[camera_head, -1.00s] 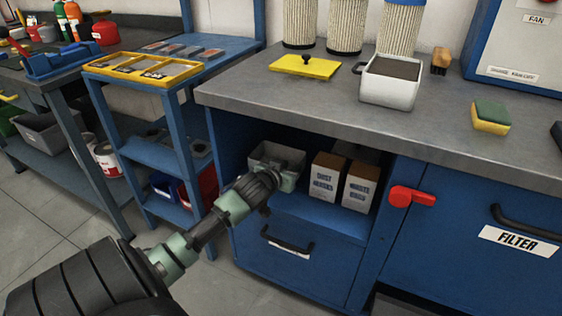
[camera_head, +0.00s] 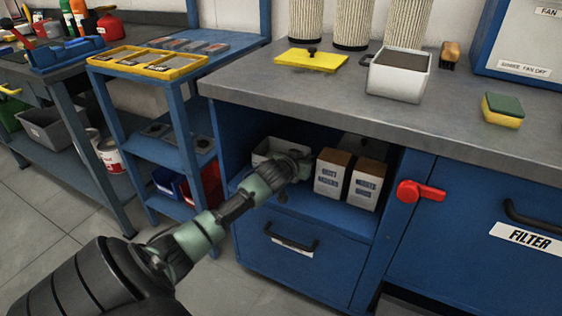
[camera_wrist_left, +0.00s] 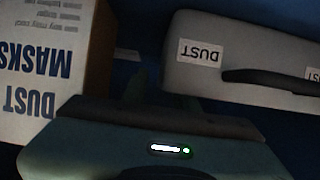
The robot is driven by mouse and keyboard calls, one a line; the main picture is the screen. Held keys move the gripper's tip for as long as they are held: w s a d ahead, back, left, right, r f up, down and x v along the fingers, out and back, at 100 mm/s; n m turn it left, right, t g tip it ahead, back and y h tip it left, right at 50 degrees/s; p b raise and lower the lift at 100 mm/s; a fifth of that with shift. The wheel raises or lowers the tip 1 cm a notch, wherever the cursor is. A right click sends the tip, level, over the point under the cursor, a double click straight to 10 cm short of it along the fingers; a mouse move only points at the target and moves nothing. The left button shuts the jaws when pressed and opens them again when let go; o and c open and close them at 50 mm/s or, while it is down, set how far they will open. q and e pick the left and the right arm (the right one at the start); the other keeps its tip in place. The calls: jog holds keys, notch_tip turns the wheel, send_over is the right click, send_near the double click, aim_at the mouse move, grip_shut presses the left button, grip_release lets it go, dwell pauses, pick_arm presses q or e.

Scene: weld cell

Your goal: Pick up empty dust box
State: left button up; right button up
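The empty dust box (camera_head: 268,148), a pale grey bin, stands in the open shelf bay under the counter, partly hidden by my left gripper. In the left wrist view the dust box (camera_wrist_left: 240,58) shows DUST labels and a dark handle. My left gripper (camera_head: 306,160) is inside the bay, in front of the box's right side and beside the cartons. In the wrist view the box lies ahead and right of the gripper; I see no grip on it. The fingers are too dark to tell their opening. My right gripper is not in view.
A dust masks carton (camera_head: 331,175) and a second carton (camera_head: 367,184) stand close right of the gripper. A white box with dark contents (camera_head: 397,84) stands on the counter (camera_head: 300,98). A drawer (camera_head: 290,258) is below the bay; a red handle (camera_head: 420,192) is right.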

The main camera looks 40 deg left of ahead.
pick_arm(q)
grip_shut()
dwell(1.3)
